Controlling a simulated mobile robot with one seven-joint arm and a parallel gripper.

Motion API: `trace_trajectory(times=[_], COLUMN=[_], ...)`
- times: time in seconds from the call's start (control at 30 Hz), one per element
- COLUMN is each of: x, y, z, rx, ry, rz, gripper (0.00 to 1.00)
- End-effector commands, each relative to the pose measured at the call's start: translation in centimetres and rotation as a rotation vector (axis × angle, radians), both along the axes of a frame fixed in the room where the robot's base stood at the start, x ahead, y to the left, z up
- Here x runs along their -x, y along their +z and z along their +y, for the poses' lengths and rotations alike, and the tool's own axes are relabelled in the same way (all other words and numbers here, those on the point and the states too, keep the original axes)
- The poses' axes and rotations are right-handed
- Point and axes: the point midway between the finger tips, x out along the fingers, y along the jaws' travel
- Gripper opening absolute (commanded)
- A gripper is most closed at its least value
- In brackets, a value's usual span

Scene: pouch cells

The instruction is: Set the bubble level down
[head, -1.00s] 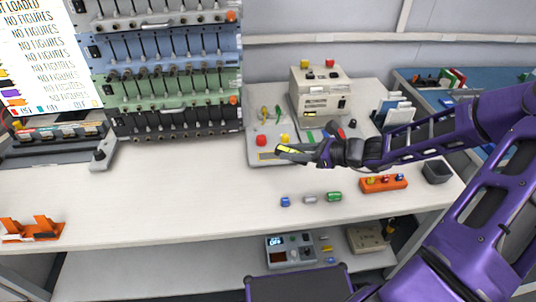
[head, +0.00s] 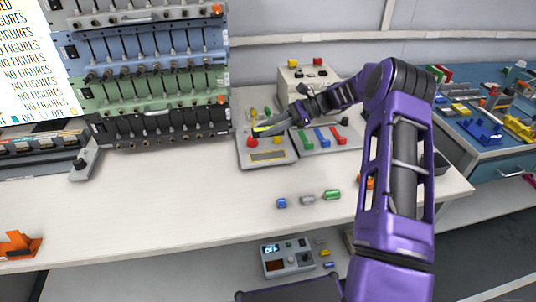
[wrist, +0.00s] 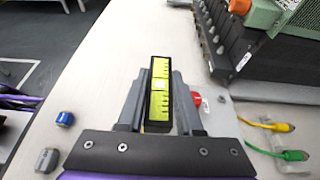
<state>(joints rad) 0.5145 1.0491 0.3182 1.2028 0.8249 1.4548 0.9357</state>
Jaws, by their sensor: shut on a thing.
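The bubble level is a short black bar with a yellow-green face; it shows in the wrist view (wrist: 159,92) and, small, in the head view (head: 262,129). My gripper (head: 275,127) is shut on it. In the wrist view my gripper (wrist: 160,100) has one finger along each long side of the level. In the head view the level is over the grey panel (head: 267,156) at the back of the white bench (head: 180,205). I cannot tell whether it touches anything below.
A red button (head: 252,141) is close by the level. Blue (head: 282,203), grey (head: 307,199) and green (head: 332,195) cylinders lie on the bench in front. Racks of cells (head: 155,85) stand at the back left. The bench's front left is mostly clear.

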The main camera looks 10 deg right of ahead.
Motion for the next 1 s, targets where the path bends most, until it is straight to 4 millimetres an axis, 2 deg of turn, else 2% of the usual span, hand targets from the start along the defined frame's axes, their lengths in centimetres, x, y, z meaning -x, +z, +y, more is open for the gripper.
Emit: trace_trajectory(times=[0.13,0.37,0.5,0.93,0.97,1.0], x=[0.0,0.0,0.0,0.0,0.0,0.0], y=[-3.1,-5.6,-7.7,-8.7,-8.7,-8.6], z=[0.0,0.0,0.0,0.0,0.0,0.0], rx=[-0.001,-0.002,-0.002,-0.001,0.000,0.000], ry=[-0.002,-0.002,-0.003,-0.003,-0.003,-0.003], rz=[0.002,0.001,0.000,-0.001,-0.001,-0.001], gripper=[0.00,0.00,0.00,0.00,0.38,0.45])
